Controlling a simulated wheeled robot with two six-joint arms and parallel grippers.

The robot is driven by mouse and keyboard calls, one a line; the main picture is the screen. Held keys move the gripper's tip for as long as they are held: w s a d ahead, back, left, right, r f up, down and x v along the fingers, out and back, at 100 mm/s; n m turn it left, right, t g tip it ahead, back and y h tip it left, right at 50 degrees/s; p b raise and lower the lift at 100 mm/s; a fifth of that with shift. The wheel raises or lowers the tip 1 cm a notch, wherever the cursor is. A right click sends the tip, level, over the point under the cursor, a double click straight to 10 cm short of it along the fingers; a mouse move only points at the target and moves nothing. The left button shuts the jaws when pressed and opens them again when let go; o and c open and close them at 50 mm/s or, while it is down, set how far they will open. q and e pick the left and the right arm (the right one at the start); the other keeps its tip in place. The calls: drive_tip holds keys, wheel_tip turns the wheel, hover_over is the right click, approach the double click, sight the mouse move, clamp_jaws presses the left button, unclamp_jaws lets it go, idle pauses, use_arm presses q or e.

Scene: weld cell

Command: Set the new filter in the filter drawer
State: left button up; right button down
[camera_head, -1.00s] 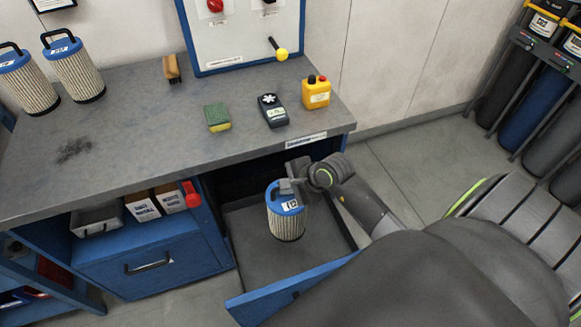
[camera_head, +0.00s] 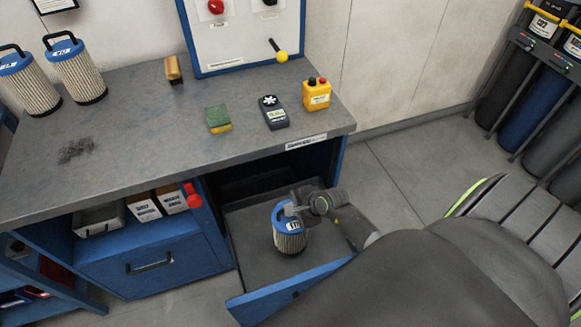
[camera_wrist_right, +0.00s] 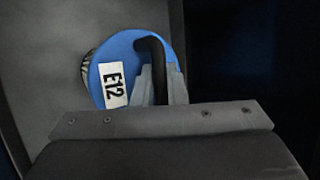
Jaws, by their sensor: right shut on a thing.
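The filter (camera_head: 290,238), a pleated cylinder with a blue cap, is in the open filter drawer (camera_head: 262,302). My right gripper (camera_head: 290,209) is shut on the black handle on top of it. In the right wrist view the blue cap (camera_wrist_right: 125,52) carries a label reading E12, and my right gripper's fingers (camera_wrist_right: 160,85) close around the handle. The filter looks upright, low over or on the drawer floor; I cannot tell if it touches. My left gripper is not in view.
Two similar filters, one at the far left (camera_head: 28,85) and one beside it (camera_head: 77,72), stand on the bench (camera_head: 150,110). A sponge (camera_head: 218,118), a dark meter (camera_head: 272,112) and a yellow button box (camera_head: 316,94) are on it too. The bench top overhangs the drawer's back.

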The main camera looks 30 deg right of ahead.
drive_tip(key=shift+w+f, duration=0.1)
drive_tip(key=shift+f, duration=0.25)
drive_tip(key=shift+f+b, duration=0.4)
drive_tip(key=shift+f, duration=0.2)
drive_tip(key=c, duration=1.5)
unclamp_jaws()
drive_tip(key=shift+s+a+f, duration=0.1)
drive_tip(key=shift+s+f, duration=0.05)
drive_tip(key=shift+s, duration=0.15)
drive_tip(key=shift+o, duration=0.2)
